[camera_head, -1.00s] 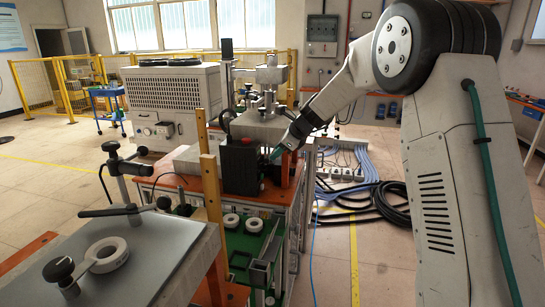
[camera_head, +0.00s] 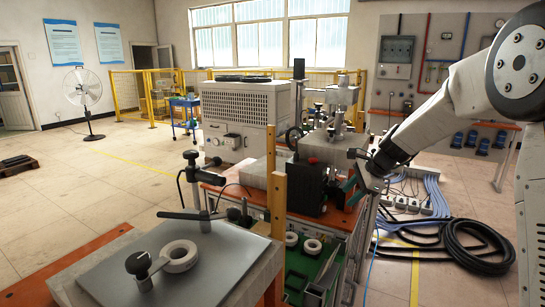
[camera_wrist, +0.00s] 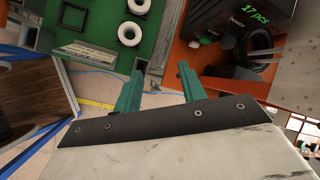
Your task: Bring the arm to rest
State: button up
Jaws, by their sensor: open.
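My gripper (camera_head: 350,184) is at the right side of the black box (camera_head: 308,188) on the orange-topped bench. In the wrist view its two teal fingers (camera_wrist: 160,72) are spread apart with nothing between them. Past the fingertips are an orange surface (camera_wrist: 185,45) and the green tray (camera_wrist: 92,13). My arm comes in from the right edge of the head view and slopes down to the left. Its upper part is cut off by the frame.
Two white rings (camera_wrist: 129,34) lie on the green tray. A wooden post (camera_head: 278,205) stands at the bench's front. Black cables (camera_head: 470,243) and power strips lie on the floor at right.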

jog(key=s+r+n+h, duration=0.1)
jog(key=s+n, duration=0.4)
jog(key=s, duration=1)
jog(key=s+r+n+g+h, duration=0.1)
jog(key=s+r+n, duration=0.3)
jog(key=s, duration=1.1)
jog(key=s+d+r+n+g+h, duration=0.1)
jog(key=s+n, duration=0.7)
jog(key=s, duration=0.8)
jog(key=shift+r+h, duration=0.85)
jog(key=shift+h, duration=0.25)
jog(key=shift+s, duration=0.1)
